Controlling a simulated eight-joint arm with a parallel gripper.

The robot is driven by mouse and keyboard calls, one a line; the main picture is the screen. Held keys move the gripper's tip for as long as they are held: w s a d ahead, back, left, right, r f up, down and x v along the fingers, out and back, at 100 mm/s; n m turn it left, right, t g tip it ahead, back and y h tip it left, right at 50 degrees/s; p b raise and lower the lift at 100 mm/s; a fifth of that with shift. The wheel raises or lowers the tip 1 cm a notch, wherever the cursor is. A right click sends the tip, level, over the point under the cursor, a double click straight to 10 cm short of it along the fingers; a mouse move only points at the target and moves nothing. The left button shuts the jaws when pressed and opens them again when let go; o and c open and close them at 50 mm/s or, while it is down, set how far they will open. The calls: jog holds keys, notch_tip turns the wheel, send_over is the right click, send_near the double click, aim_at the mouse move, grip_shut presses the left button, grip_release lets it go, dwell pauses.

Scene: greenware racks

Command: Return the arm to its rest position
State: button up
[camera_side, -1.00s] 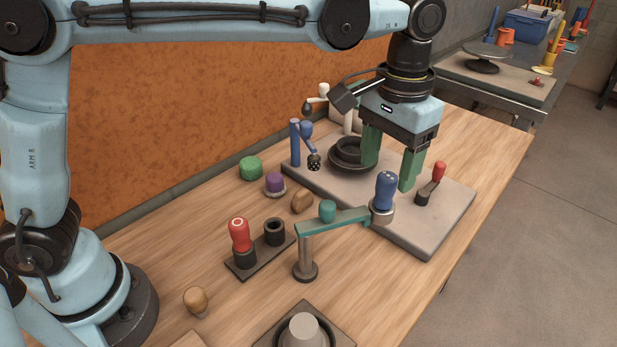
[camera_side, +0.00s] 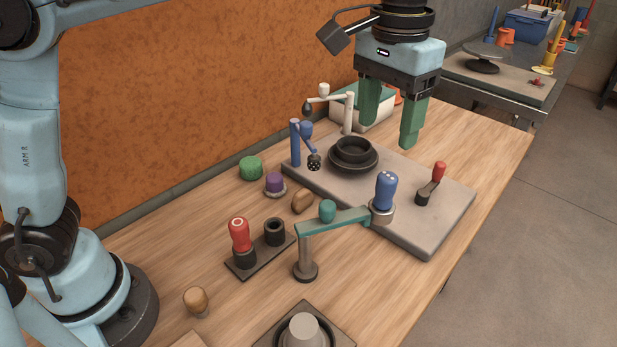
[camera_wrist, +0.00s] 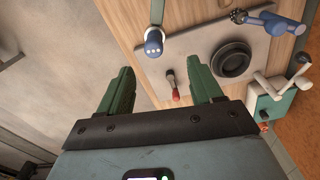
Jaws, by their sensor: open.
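My gripper (camera_side: 391,122) hangs in the air above the far end of the grey board (camera_side: 424,238), its two green fingers apart with nothing between them. In the wrist view my gripper (camera_wrist: 160,90) also shows spread fingers and an empty gap. Below it on the board are a black round dish (camera_side: 353,158), a red-handled lever (camera_side: 438,172) and a blue knob with white dots (camera_side: 386,190). The fingers are clear of all of them.
Nearer are a teal arm on a post (camera_side: 333,223) and a red knob (camera_side: 239,233). The right table edge is clear.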

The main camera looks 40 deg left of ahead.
jog(key=s+a+f+n+t, duration=0.1)
jog(key=s+a+f+t, duration=0.2)
jog(key=a, duration=0.7)
jog(key=s+a+f+n+t, duration=0.1)
jog(key=s+a+f+t, duration=0.2)
jog(key=s+a+f, duration=0.4)
jog(key=a+f, duration=0.1)
jog(key=a, duration=0.2)
jog(key=shift+s+a+t, duration=0.25)
jog(key=shift+s+t, duration=0.15)
